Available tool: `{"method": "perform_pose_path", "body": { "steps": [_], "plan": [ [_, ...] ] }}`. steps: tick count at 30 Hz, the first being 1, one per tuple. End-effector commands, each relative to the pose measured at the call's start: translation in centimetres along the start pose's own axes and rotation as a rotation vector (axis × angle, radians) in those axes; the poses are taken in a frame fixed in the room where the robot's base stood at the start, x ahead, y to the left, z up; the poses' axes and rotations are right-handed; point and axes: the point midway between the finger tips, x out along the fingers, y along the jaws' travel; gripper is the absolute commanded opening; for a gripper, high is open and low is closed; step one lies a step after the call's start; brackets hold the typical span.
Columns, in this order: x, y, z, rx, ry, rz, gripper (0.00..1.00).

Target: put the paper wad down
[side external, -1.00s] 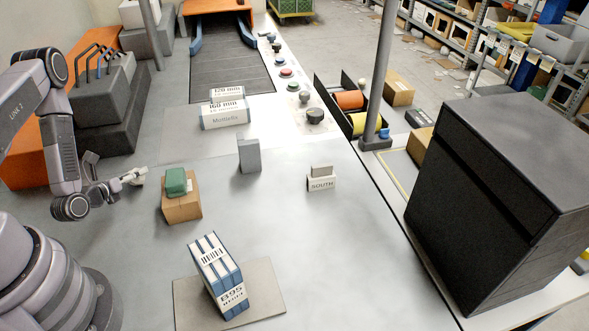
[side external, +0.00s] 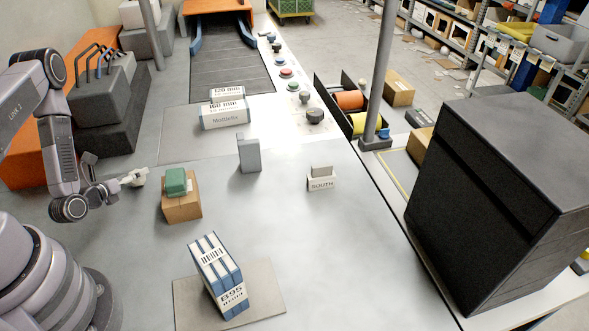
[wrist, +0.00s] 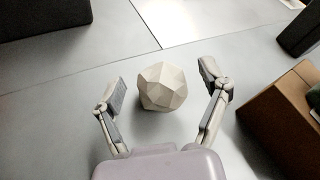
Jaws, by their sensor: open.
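The paper wad (wrist: 167,88) is a pale, faceted lump on the grey table in the wrist view. My gripper (wrist: 161,80) is open, with a finger on each side of the wad and a visible gap at both sides. In the side external view the wad (side external: 138,177) shows small and pale at the tip of my gripper (side external: 122,184), left of the cardboard box. The fingers there are too small to make out clearly.
The cardboard box (side external: 182,208) with a green item (side external: 176,181) on top stands close to the right of my gripper. A grey block (side external: 249,155) and a blue-and-white box (side external: 216,270) stand further off. The table's middle is clear.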

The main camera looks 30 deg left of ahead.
Motion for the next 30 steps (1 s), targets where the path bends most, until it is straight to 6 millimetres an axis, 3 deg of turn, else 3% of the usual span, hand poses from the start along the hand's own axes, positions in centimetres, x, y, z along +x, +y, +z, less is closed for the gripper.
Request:
{"method": "perform_pose_path", "body": {
  "steps": [9, 14, 17, 20, 23, 27, 30],
  "plan": [
    [-5.5, 0.2, -0.1, -0.006, 0.001, 0.007, 0.75],
    [-6.7, -0.2, 0.3, 0.001, -0.004, -0.010, 0.75],
    [-6.1, -2.1, 2.2, 0.031, -0.028, -0.102, 0.75],
    [-5.3, -6.6, 5.8, 0.102, -0.061, -0.309, 0.75],
    [-5.9, -13.4, 9.8, 0.224, -0.084, -0.599, 0.75],
    [-10.1, -22.8, 12.9, 0.461, -0.075, -1.022, 0.75],
    [-14.7, -27.7, 13.5, 0.678, -0.048, -1.301, 0.75]
  ]
}}
